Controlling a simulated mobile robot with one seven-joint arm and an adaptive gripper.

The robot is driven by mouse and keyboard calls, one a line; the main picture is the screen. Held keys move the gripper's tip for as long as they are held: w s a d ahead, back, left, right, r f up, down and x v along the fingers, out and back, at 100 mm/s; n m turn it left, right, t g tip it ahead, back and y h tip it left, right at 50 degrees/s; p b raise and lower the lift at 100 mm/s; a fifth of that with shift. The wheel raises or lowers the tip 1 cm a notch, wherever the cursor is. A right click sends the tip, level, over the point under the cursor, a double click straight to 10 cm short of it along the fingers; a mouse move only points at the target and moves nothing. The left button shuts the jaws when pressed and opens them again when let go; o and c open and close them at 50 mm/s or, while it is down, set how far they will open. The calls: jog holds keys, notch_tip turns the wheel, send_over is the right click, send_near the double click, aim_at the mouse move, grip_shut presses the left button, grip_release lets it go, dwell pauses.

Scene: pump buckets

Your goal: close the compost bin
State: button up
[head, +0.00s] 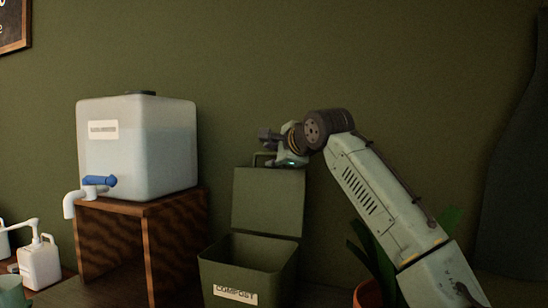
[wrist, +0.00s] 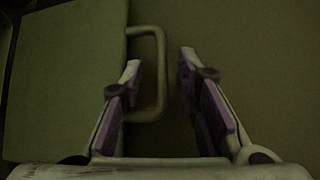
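The green compost bin (head: 240,281) stands on the floor or low surface with a white COMPOST label on its front. Its lid (head: 268,200) is open and stands upright at the back. A loop handle (head: 258,158) sticks up from the lid's top edge. In the wrist view the lid (wrist: 65,85) fills the left side, and the handle (wrist: 160,75) juts to the right. My gripper (wrist: 158,62) is open, with the handle's outer bar between its fingers. No firm contact shows. In the head view my gripper (head: 287,161) is at the lid's top edge, its fingers partly hidden.
A white water tank (head: 150,160) with a blue-handled tap sits on a wooden stand (head: 145,215) to the left. White pump bottles (head: 40,264) are at the far left. A potted plant (head: 368,291) stands right of the bin, under my arm. A green wall is behind.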

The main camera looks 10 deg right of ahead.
jog(key=shift+s, duration=0.1)
grip_shut()
dwell(0.8)
